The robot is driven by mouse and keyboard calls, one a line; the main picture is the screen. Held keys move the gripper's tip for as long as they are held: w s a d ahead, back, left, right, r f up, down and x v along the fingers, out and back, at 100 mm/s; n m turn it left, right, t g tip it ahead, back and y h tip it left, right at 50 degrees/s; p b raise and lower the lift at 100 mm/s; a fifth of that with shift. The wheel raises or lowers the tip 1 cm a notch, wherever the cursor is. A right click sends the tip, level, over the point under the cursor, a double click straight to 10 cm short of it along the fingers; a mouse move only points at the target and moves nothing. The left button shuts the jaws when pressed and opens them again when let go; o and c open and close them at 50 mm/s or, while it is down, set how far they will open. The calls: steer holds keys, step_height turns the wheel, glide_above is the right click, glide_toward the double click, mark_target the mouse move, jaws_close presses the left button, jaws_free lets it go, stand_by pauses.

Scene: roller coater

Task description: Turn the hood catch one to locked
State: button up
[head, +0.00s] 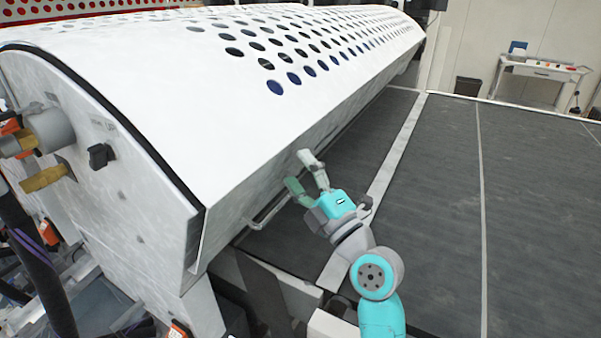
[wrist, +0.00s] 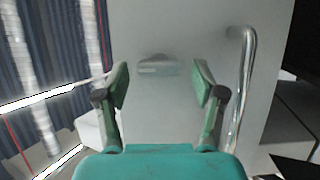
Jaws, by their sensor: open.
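A small grey catch (wrist: 157,65) with a pale label-like strip sits on the white hood's front face in the wrist view. I take it to be the hood catch; which way it is turned is too small to tell. My gripper (wrist: 160,84) is open and empty, its two green fingers on either side of the catch in the picture, apart from it. In the head view my gripper (head: 301,173) is close to the lower front face of the perforated white hood (head: 180,85). The catch cannot be made out there.
A bent metal bar handle (wrist: 242,90) stands just right of the fingers; it also shows in the head view (head: 270,208). A black knob (head: 101,156) is on the hood's end panel.

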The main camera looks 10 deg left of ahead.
steer(key=v, duration=1.2)
steer(key=shift+s, duration=0.1)
